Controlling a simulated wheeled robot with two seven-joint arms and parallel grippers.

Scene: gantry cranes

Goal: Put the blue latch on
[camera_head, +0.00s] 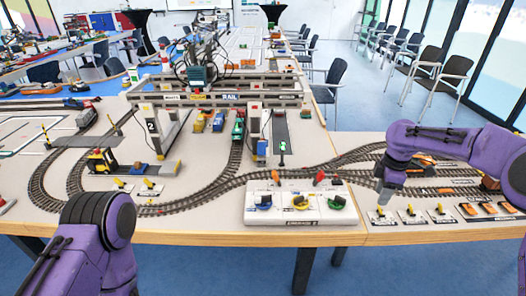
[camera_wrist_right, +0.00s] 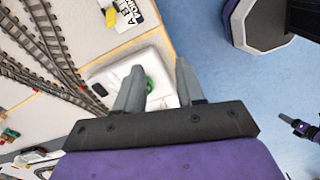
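The white control box (camera_head: 300,217) stands near the table's front edge. On its front a blue latch (camera_head: 265,207) sits at the left, a yellow one (camera_head: 302,203) in the middle and a green one (camera_head: 337,202) at the right. My right gripper (camera_head: 383,196) is to the right of the box and apart from it. In the right wrist view the right gripper (camera_wrist_right: 158,66) is open and empty, with the white box (camera_wrist_right: 108,78) and part of the green latch (camera_wrist_right: 149,85) beyond its fingers. The blue latch is not seen there. My left gripper is out of view; only its purple arm shows.
Curved model tracks (camera_head: 215,196) run behind the box. A grey gantry crane (camera_head: 215,100) stands further back. Small yellow and black levers (camera_head: 410,211) on white plates are right of the box. The floor in front of the table is clear.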

